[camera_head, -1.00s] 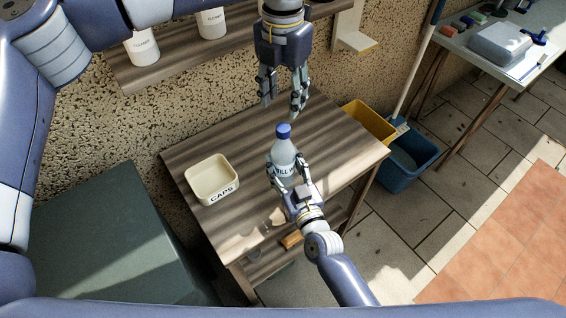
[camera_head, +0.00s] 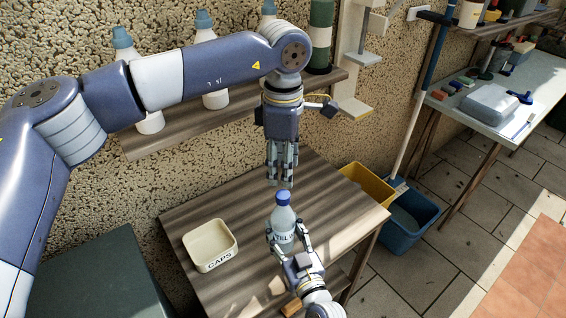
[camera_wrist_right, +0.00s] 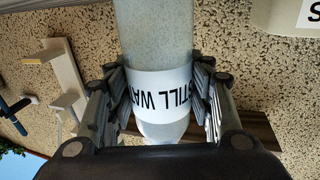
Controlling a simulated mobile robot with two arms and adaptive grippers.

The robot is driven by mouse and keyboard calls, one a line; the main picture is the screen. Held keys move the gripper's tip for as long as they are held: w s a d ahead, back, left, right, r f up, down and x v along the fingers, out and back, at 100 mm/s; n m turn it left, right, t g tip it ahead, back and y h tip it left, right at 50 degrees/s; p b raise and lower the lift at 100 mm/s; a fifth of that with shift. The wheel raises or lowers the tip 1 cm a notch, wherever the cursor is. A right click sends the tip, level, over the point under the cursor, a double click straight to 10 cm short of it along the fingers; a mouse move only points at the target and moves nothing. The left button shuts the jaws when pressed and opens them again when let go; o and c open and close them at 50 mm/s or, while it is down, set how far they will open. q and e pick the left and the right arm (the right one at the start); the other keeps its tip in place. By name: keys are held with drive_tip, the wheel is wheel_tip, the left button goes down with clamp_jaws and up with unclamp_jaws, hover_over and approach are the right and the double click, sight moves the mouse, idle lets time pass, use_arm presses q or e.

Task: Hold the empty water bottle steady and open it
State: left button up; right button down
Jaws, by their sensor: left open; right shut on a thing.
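The clear water bottle (camera_head: 283,226) stands upright on the wooden table with its blue cap (camera_head: 283,197) on. My right gripper (camera_head: 287,238) is shut around the bottle's body from the front. In the right wrist view the bottle (camera_wrist_right: 155,40) shows a white STILL WATER label, with the right gripper's fingers (camera_wrist_right: 160,82) on both sides of it. My left gripper (camera_head: 282,182) points straight down just above the cap. It is open and empty; its fingers overlap in this view, and contact with the cap cannot be made out.
A cream box marked CAPS (camera_head: 210,258) stands on the table (camera_head: 330,195) left of the bottle; its visible inside looks empty. A shelf (camera_head: 185,128) with white bottles is on the wall behind. Yellow (camera_head: 367,184) and blue (camera_head: 407,222) bins stand beyond the table's right side.

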sight(283, 194)
use_arm(q)
drive_tip(key=m, duration=1.3)
drive_tip(key=shift+f, duration=4)
